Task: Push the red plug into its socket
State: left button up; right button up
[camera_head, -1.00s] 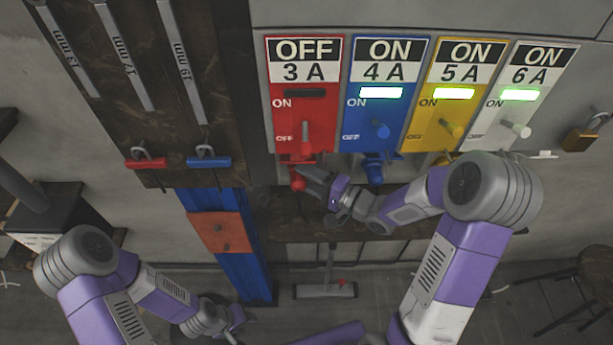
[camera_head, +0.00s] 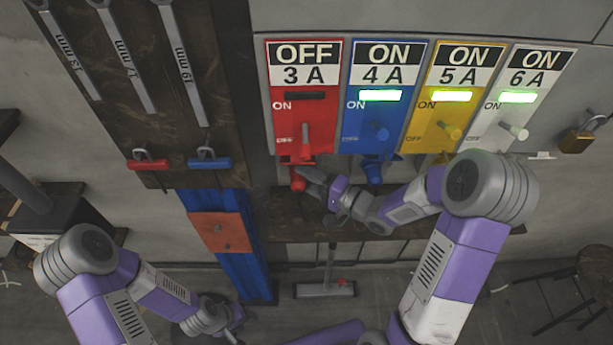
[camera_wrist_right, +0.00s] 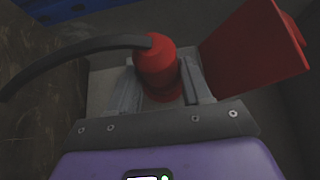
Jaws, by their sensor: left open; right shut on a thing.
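The red plug (camera_head: 297,182) hangs just below the red 3 A panel (camera_head: 305,107), which reads OFF and has a dark lamp. My right gripper (camera_head: 308,178) is shut on the plug from the right. In the right wrist view the plug (camera_wrist_right: 156,68) stands between my two fingers, with a black cable running off to the left. A red flap-like part (camera_wrist_right: 256,50) is beside it at the right. The socket opening is not clearly visible, so I cannot tell how deep the plug sits. My left gripper (camera_head: 232,318) is open and empty, low at the left.
Blue (camera_head: 386,115), yellow (camera_head: 444,112) and white (camera_head: 514,108) panels read ON with lit lamps. A blue plug (camera_head: 374,172) is close right of the red one. A wrench board (camera_head: 150,80) stands left of the panels. A broom (camera_head: 326,288) is below.

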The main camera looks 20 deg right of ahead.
jog(key=shift+w+d, duration=0.15)
jog(key=shift+w, duration=0.3)
dwell(0.4)
jog(key=o, duration=1)
jog(key=shift+o, duration=0.2)
jog(key=p+v, duration=0.2)
jog(key=v, duration=0.5)
jog(key=shift+s+d, duration=0.2)
